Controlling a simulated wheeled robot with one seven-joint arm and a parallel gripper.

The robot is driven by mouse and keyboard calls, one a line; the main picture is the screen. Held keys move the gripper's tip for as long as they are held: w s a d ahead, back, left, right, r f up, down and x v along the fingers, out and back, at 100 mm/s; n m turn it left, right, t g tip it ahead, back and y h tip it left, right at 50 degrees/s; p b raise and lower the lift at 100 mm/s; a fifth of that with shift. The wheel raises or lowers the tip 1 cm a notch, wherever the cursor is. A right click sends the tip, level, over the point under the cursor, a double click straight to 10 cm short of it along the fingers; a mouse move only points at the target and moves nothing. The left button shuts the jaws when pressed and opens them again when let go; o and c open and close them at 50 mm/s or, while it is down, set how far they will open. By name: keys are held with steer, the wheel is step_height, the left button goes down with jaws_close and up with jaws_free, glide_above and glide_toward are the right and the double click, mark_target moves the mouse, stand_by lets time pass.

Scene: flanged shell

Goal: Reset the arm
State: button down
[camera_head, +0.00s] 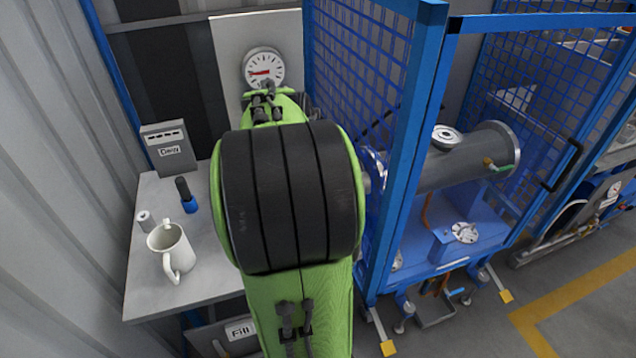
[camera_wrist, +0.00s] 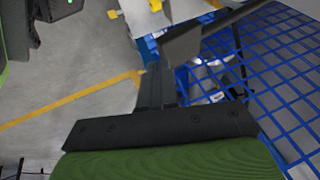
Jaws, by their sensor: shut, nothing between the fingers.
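My green arm (camera_head: 300,285) with its black-banded joint fills the middle of the head view. It rises in front of the grey table and the blue mesh enclosure. My gripper is hidden behind the arm in the head view. In the wrist view the dark fingers of my gripper (camera_wrist: 178,62) show beyond a black mounting plate. The gripper is shut, with nothing held. Blue mesh (camera_wrist: 275,85) is to its right in the wrist view, but I cannot tell the gap.
A grey table (camera_head: 150,290) at left bears a white mug (camera_head: 172,250), a small cylinder (camera_head: 146,221), a blue-and-black item (camera_head: 187,196) and a grey box (camera_head: 169,150). A gauge (camera_head: 263,68) is behind. A blue mesh enclosure (camera_head: 405,170) stands close right of my arm.

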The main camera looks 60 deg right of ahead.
stand_by(0.8)
steer(key=w+a+r+n+t+y, duration=0.1)
steer(key=w+a+r+n+t, duration=0.15)
steer(key=a+n, duration=0.7)
steer(key=w+a+r+n+t+y, duration=0.1)
steer(key=w+a+n+t, duration=0.15)
steer(key=a+n, duration=0.7)
steer(key=s+a+f+n+t+y, duration=0.1)
steer(key=s+a+n, duration=0.3)
steer(key=a+n, duration=0.4)
steer(key=a+y, duration=0.1)
steer(key=a, duration=0.4)
steer(key=shift+s+a+f+n+y, duration=0.15)
steer(key=shift+s+a+n+y, duration=0.1)
steer(key=shift+s+n+y, duration=0.1)
